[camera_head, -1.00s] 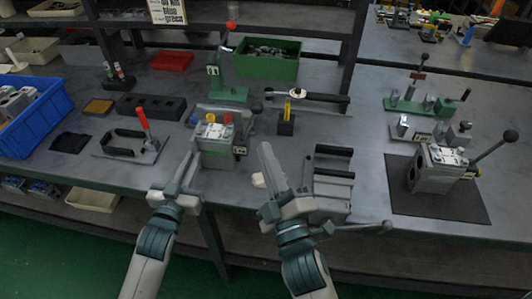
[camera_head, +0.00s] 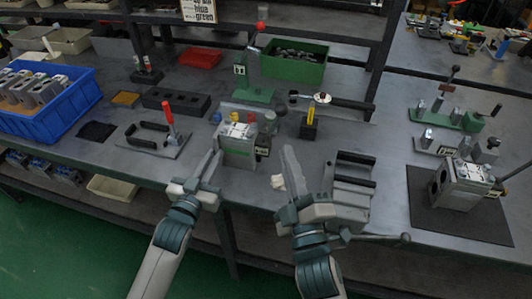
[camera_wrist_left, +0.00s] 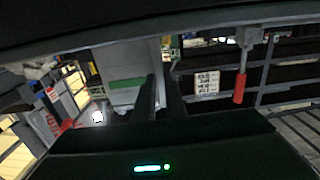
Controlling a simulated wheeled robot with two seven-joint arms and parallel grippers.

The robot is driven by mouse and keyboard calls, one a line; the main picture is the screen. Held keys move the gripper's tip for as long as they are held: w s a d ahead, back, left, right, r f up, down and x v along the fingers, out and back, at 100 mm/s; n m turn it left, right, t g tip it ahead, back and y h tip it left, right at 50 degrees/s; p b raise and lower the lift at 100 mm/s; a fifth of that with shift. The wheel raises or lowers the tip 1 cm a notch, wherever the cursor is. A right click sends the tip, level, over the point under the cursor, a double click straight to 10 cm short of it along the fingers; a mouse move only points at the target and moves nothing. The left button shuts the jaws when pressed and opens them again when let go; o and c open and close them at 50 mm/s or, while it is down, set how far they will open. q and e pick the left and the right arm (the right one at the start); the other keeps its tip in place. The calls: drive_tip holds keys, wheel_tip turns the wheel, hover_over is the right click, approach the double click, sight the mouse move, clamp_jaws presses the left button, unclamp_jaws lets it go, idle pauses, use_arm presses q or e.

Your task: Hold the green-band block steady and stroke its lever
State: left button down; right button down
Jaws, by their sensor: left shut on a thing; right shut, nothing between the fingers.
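The green-band block (camera_head: 238,153) is a grey block with a green stripe on its front face. It stands upright near the table's front edge. My left gripper (camera_head: 214,158) is shut on the block's left edge; the exact contact is hard to see. In the left wrist view the green band (camera_wrist_left: 127,83) shows just left of the fingers (camera_wrist_left: 160,95). My right gripper (camera_head: 288,150) is shut and empty, right of the block and apart from it.
A second lever block (camera_head: 458,183) stands on a dark mat (camera_head: 425,222) at the right. A rack with black bars (camera_head: 352,180) is close to my right gripper. A red-handled clamp (camera_head: 170,125), a blue crate (camera_head: 70,110) and a green bin (camera_head: 295,68) stand around.

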idle(0.5)
use_arm(q)
drive_tip(key=c, duration=1.7)
unclamp_jaws()
drive_tip(key=shift+s, duration=0.1)
drive_tip(key=v, duration=1.2)
